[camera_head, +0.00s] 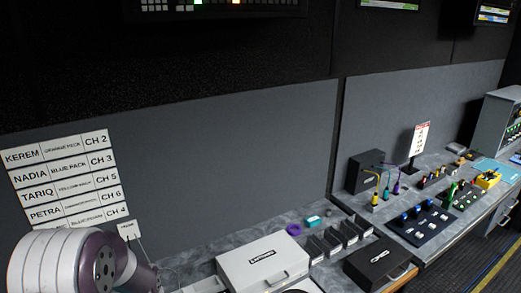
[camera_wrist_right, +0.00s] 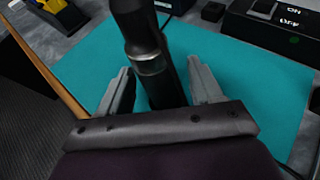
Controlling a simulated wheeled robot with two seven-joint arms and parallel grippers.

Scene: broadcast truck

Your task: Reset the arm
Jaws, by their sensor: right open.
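My right gripper (camera_wrist_right: 160,88) is open in the right wrist view, with one grey finger on each side of a black cylinder with a silver ring (camera_wrist_right: 150,62), possibly a microphone. Whether the fingers touch it cannot be told. The cylinder's upper end is cut off by the frame, and its lower end is hidden behind the gripper body. A teal mat (camera_wrist_right: 82,68) lies behind and below the fingers. In the head view a white and purple arm link of mine (camera_head: 65,265) shows at the lower left, with no gripper visible on it.
In the wrist view a black ON/OFF box (camera_wrist_right: 275,28) stands upper right, and a yellow and black object (camera_wrist_right: 32,45) upper left. In the head view the counter carries a white box (camera_head: 262,262), a black box (camera_head: 380,262) and button panels (camera_head: 420,222).

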